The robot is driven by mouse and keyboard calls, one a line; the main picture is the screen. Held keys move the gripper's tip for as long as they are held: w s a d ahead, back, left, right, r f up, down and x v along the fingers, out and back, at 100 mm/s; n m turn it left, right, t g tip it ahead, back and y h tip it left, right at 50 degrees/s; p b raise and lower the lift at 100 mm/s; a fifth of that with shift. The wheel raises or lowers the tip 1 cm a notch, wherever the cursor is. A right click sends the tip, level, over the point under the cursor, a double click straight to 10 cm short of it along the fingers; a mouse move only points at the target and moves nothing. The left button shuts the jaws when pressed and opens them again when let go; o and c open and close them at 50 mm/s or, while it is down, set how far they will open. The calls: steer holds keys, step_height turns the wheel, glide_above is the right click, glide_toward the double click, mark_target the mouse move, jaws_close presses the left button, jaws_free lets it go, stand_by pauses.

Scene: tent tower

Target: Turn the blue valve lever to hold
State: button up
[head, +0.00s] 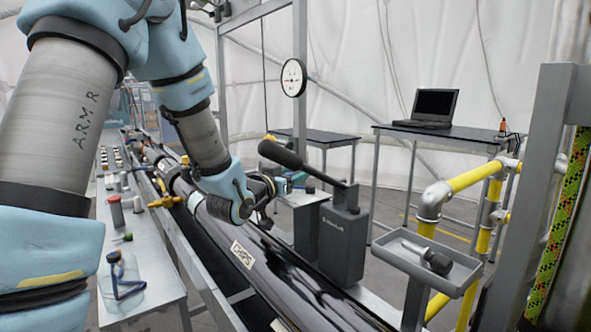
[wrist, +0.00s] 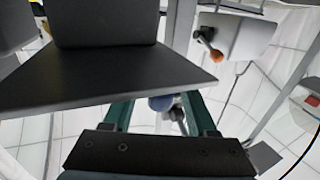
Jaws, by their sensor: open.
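My gripper (head: 292,184) is at the end of my arm in the head view, left of the dark grey pump box and above the long black tube. In the wrist view, its two green fingers (wrist: 158,100) stand apart with a gap between them. No blue lever can be made out for sure in the head view. A dark plate covers the upper left of the wrist view.
The dark grey pump box (head: 343,240) with a long black handle (head: 281,154) stands close right of my gripper. A yellow-handled valve (head: 165,202) is on the left. A grey tray (head: 424,265), yellow pipes (head: 466,180) and a laptop (head: 429,107) are at right.

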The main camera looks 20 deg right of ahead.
jaws_close()
stand_by(0.5)
